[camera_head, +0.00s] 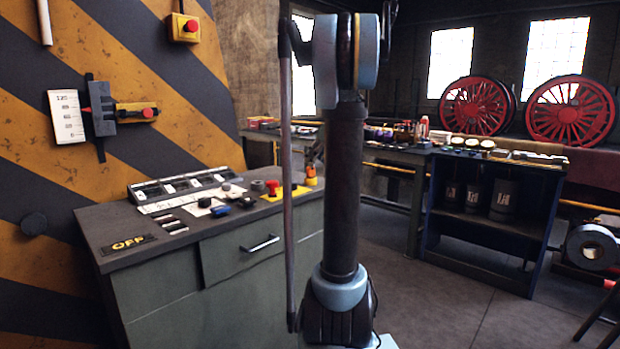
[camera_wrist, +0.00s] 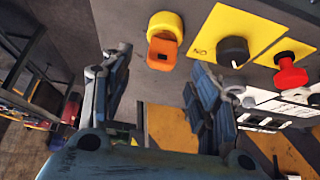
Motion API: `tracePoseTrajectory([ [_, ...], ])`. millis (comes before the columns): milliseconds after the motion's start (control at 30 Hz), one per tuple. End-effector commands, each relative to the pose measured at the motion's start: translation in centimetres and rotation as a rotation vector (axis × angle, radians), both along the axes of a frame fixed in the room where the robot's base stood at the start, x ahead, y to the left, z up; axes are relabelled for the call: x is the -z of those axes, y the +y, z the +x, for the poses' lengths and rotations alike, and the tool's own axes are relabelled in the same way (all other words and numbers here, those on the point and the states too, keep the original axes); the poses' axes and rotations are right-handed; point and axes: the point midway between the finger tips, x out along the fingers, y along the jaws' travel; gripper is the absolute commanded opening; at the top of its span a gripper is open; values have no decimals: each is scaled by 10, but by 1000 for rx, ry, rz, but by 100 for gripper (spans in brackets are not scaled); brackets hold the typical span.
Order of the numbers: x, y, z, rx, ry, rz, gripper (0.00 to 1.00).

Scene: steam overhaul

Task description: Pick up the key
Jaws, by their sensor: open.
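The key looks to be the orange tab (camera_wrist: 162,54) in a round yellow switch (camera_wrist: 166,25) at the top middle of the wrist view. In the head view a small orange and yellow piece (camera_head: 311,174) stands at the right end of the console top, partly beside my arm. My gripper (camera_wrist: 158,85) has its two fingers spread wide in the wrist view, with nothing between them. The orange tab lies just beyond the fingertips, roughly centred between them and apart from both. I cannot tell the exact gap in depth.
Right of the key, a black knob (camera_wrist: 234,51) and a red button (camera_wrist: 291,70) stand on yellow plates, close to my right finger. The grey console (camera_head: 240,270) has a drawer handle. A blue-framed shelf (camera_head: 490,225) and workbench stand behind, with open floor between.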

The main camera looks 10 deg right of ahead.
Motion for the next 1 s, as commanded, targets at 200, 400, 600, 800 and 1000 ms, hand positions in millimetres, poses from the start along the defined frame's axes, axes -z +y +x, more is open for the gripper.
tracePoseTrajectory([
  [200,16,5,6,-1,0,0,55],
  [400,39,13,17,0,-1,-1,55],
  [600,48,15,21,1,0,-1,55],
  [800,47,15,21,1,0,-1,50],
  [1000,47,15,21,1,0,-1,5],
])
